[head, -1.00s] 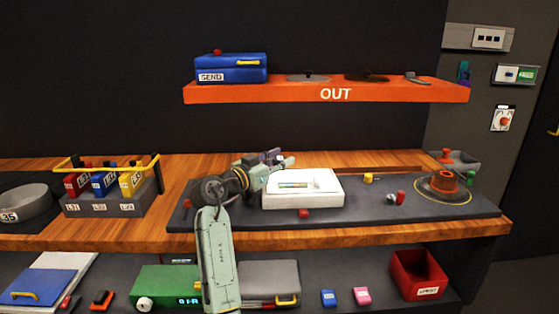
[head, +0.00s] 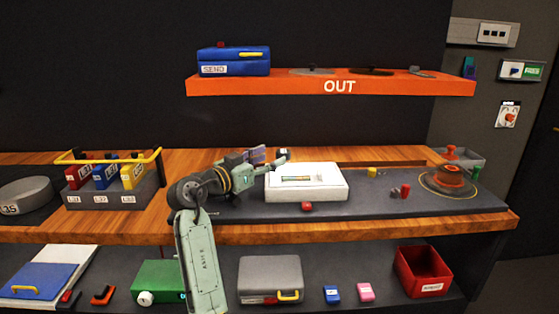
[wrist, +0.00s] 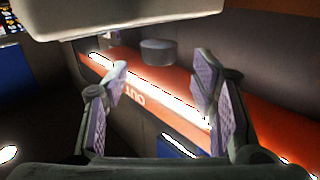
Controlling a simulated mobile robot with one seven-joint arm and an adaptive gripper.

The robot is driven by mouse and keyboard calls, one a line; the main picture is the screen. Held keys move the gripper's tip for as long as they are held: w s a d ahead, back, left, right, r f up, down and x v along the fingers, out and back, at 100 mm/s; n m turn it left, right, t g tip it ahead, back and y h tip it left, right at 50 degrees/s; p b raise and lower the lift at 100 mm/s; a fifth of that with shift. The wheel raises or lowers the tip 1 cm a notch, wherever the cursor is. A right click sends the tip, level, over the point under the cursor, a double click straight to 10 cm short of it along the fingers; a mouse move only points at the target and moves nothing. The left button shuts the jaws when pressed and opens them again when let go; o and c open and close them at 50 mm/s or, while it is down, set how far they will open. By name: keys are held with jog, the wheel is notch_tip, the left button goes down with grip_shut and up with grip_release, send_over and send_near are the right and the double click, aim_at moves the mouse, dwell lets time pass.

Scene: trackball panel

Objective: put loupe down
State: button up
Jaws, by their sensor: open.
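My gripper (head: 262,156) is open above the dark bench mat, at the back left corner of the white box (head: 305,196). A small dark piece with a pale patch (head: 283,153), possibly the loupe, shows just right of the fingertips. In the wrist view my gripper (wrist: 163,85) has its two purple-padded fingers spread wide. A dark grey short cylinder (wrist: 158,52), likely the same piece, appears between and beyond them, touching neither pad. I cannot tell what it rests on. The white box also shows at the top of this upside-down wrist view (wrist: 130,15).
The orange OUT shelf (head: 430,88) above holds a blue case (head: 233,61) and flat discs. A rack with coloured binders (head: 115,180) stands left.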

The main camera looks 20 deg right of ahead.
jog(key=b+v, duration=0.1)
jog(key=v, duration=0.5)
jog(key=shift+b, duration=0.3)
jog(key=shift+a, duration=0.1)
